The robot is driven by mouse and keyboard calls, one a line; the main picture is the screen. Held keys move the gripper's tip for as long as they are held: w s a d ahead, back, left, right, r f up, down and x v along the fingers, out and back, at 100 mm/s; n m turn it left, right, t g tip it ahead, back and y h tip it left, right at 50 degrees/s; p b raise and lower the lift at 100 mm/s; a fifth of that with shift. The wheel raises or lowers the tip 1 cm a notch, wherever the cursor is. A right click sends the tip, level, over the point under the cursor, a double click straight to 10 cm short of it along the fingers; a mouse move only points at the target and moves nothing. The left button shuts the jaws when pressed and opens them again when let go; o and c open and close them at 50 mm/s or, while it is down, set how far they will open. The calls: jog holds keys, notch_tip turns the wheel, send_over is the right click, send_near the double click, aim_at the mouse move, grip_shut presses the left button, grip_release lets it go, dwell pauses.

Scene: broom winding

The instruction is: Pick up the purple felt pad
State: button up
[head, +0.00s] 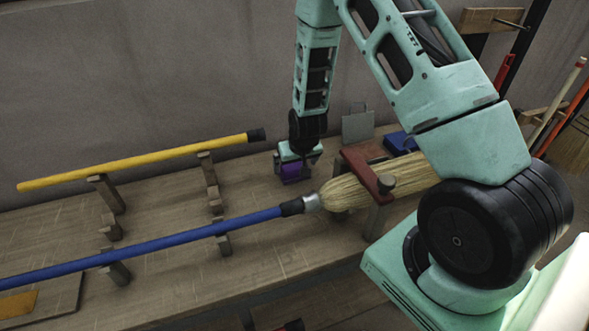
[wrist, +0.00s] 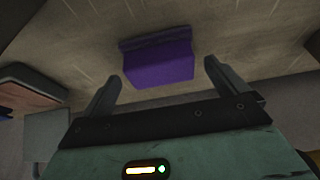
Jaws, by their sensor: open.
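The purple felt pad (wrist: 160,65) is a small block with a darker purple strip along its far edge in the wrist view. It rests on the wooden bench, between and just ahead of my open fingers. My gripper (wrist: 158,84) is open and empty, with a finger on either side of the pad's line. In the head view the pad (head: 292,171) shows under my gripper (head: 297,163), partly hidden by it. I cannot tell whether the fingers reach down beside the pad.
A broom with a blue handle (head: 160,243) lies on wooden pegs, its bristles (head: 345,193) under a red clamp bar (head: 367,170). A yellow pole (head: 140,160) lies behind. A grey plate (head: 357,126) and blue object (head: 400,142) stand right of my gripper.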

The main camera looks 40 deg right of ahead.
aim_at(295, 165)
jog(key=shift+x, duration=0.9)
jog(key=c, duration=0.9)
notch_tip(295, 165, up, 10)
jog(key=shift+r+b, duration=0.1)
jog(key=shift+b, duration=0.6)
jog(key=shift+o, duration=1.1)
jog(key=shift+c, duration=0.5)
